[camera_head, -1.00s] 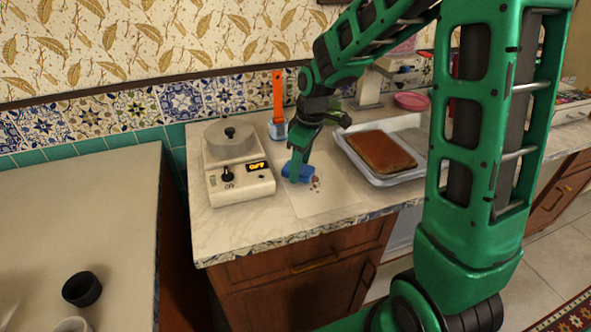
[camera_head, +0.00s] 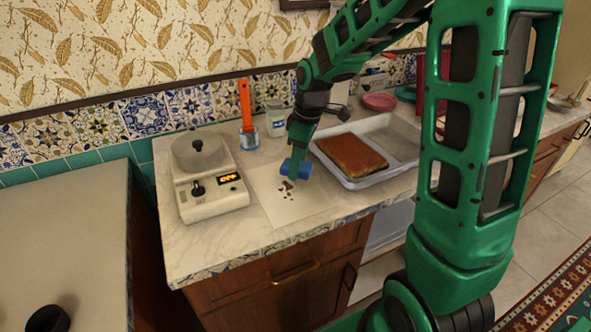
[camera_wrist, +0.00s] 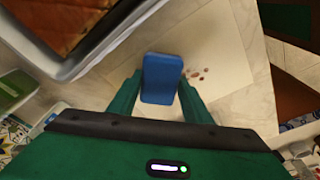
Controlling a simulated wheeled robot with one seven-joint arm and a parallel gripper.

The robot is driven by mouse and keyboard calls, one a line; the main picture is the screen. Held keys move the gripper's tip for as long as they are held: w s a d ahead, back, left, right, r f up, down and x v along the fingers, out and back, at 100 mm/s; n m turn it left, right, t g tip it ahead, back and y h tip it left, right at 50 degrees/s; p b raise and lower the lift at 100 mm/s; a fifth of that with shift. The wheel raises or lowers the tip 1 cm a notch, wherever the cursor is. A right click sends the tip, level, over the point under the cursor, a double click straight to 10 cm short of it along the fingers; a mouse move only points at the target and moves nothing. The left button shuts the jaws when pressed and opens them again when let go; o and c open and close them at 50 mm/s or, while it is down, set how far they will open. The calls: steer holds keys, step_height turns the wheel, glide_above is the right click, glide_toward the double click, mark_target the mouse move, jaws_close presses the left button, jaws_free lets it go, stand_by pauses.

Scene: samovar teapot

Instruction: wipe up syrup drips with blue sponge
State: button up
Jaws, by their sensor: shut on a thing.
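The blue sponge (camera_head: 301,168) is between the green fingers of my gripper (camera_head: 296,160), over the back right part of a pale sheet on the counter. In the wrist view the sponge (camera_wrist: 161,78) stands upright between the two fingers, which are shut on it. Dark brown syrup drips (camera_head: 287,187) are scattered on the pale sheet (camera_head: 310,207), just in front of and left of the sponge. They also show as small spots to its right in the wrist view (camera_wrist: 196,73). I cannot tell whether the sponge touches the sheet.
A metal tray (camera_head: 400,147) with a brown cake (camera_head: 352,155) is close on the right. A glass with an orange-handled brush (camera_head: 246,115) and a jar (camera_head: 275,118) stand behind.

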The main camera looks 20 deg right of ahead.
steer(key=shift+w+r, duration=0.1)
steer(key=shift+r, duration=2.6)
